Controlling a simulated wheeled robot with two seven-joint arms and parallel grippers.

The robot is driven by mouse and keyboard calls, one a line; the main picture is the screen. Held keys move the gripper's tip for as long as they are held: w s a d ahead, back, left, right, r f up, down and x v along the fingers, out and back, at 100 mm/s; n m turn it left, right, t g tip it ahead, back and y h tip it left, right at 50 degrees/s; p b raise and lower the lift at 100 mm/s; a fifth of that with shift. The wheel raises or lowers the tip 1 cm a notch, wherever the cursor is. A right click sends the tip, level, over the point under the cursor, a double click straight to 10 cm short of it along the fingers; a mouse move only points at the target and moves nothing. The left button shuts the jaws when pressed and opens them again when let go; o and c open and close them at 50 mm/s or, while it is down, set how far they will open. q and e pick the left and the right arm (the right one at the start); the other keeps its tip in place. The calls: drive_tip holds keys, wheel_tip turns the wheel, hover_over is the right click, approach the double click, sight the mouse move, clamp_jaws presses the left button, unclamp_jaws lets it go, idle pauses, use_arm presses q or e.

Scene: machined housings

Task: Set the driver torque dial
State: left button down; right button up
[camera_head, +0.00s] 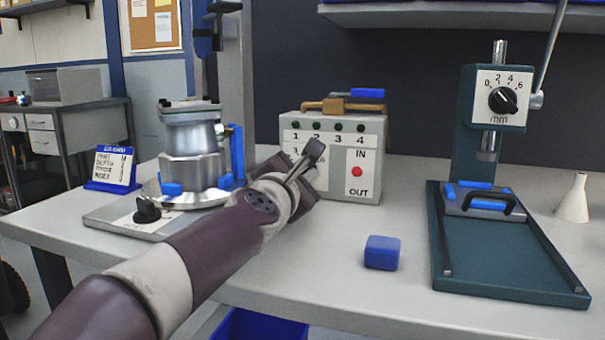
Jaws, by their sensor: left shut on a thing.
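A light grey driver box (337,190) stands at the back middle of the bench. Its front shows the numbers 1 to 4, a red button (357,171) between IN and OUT, and part of a numbered scale at the left. My left gripper (312,160) reaches in from the lower left and is shut in front of this scale. It covers the torque dial there, so the dial's setting and the exact grip cannot be read. My right gripper is not in view.
A metal housing (191,150) on a fixture with a black knob (147,209) stands left of my arm. A blue block (382,252) lies on the bench (330,285). A green press (510,270) with an mm dial (503,100) stands at the right.

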use_arm(q)
drive_tip(key=n, duration=0.5)
drive_tip(key=shift+a+r+n, duration=0.1)
drive_tip(key=shift+a+n, duration=0.1)
drive_tip(key=shift+n, duration=0.1)
drive_tip(key=n, duration=0.5)
drive_tip(key=shift+w+a, duration=0.15)
drive_tip(key=shift+a, duration=0.1)
drive_tip(key=n, duration=0.5)
drive_tip(key=shift+a+n+b, duration=0.25)
drive_tip(key=shift+n+b, duration=0.1)
drive_tip(key=shift+n, duration=0.05)
drive_tip(key=n, duration=0.4)
drive_tip(key=shift+w+a+f+n, duration=0.15)
drive_tip(key=shift+f+n, duration=0.1)
drive_tip(key=shift+n, duration=0.15)
drive_tip(key=c, duration=1.1)
unclamp_jaws()
drive_tip(key=shift+c, duration=0.2)
drive_tip(key=b+v, duration=0.1)
drive_tip(key=v, duration=1.1)
drive_tip(key=shift+s+a+b, duration=0.1)
drive_tip(key=shift+s+b, duration=0.2)
drive_tip(key=shift+s, duration=0.1)
